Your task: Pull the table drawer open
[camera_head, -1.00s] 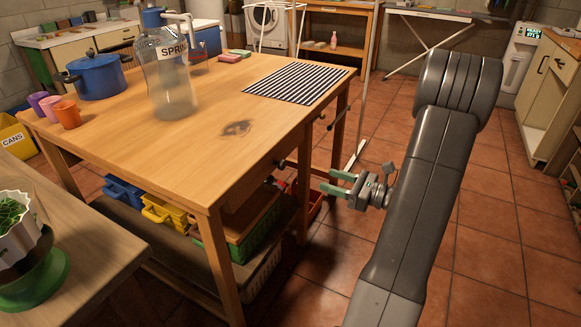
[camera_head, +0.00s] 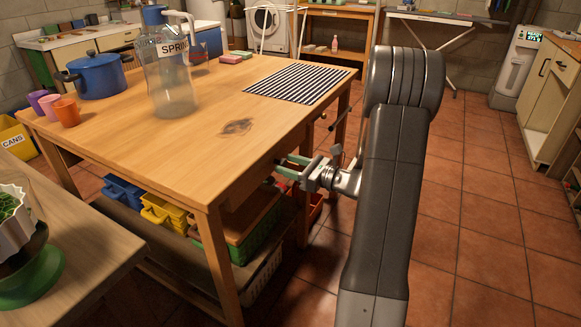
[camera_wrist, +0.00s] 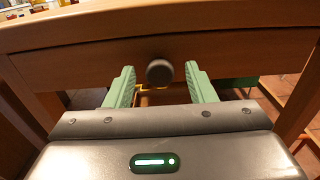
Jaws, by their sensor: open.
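The wooden table (camera_head: 150,130) stands left of my arm in the head view. Its drawer front (camera_wrist: 220,54) runs across the wrist view and looks shut. A round dark drawer knob (camera_wrist: 159,72) sits at its middle. My gripper (camera_head: 287,167) is at the table's right side, its green fingers pointing at the drawer. In the wrist view my gripper (camera_wrist: 160,86) is open, with one finger on each side of the knob and a gap to both. In the head view the knob is hard to make out behind the fingers.
On the table stand a blue pot (camera_head: 97,76), a large glass bottle (camera_head: 172,75), several cups and a striped mat (camera_head: 297,83). Coloured bins (camera_head: 165,212) fill the shelf below. The tiled floor (camera_head: 470,220) to the right is clear.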

